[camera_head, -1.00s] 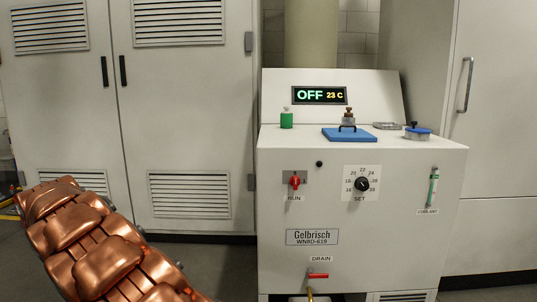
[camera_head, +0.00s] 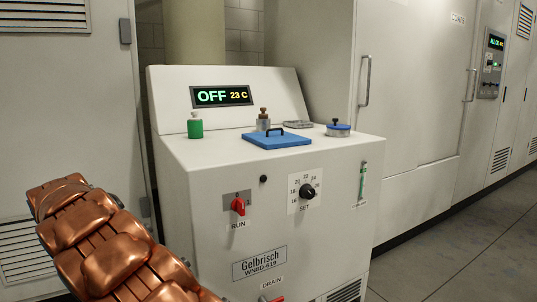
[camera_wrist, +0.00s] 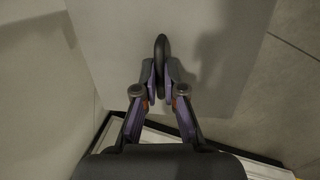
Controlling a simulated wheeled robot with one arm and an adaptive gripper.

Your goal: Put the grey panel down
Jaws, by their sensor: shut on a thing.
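The grey panel (camera_wrist: 115,35) fills the upper middle of the wrist view as a flat, plain plate. A dark rounded handle (camera_wrist: 161,48) stands out from it. My gripper (camera_wrist: 161,82) is shut on this handle, with one finger on each side. The panel's right edge shows against the floor, and its upper part runs out of the picture. In the head view my copper-coloured arm is at the lower left; the gripper and the panel are out of that view.
A blue lid (camera_head: 276,140), green bottle (camera_head: 195,128) and blue-rimmed pot (camera_head: 338,129) are on top. Tall cabinets (camera_head: 412,80) line the back right. Clear floor (camera_head: 465,235) lies at the lower right.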

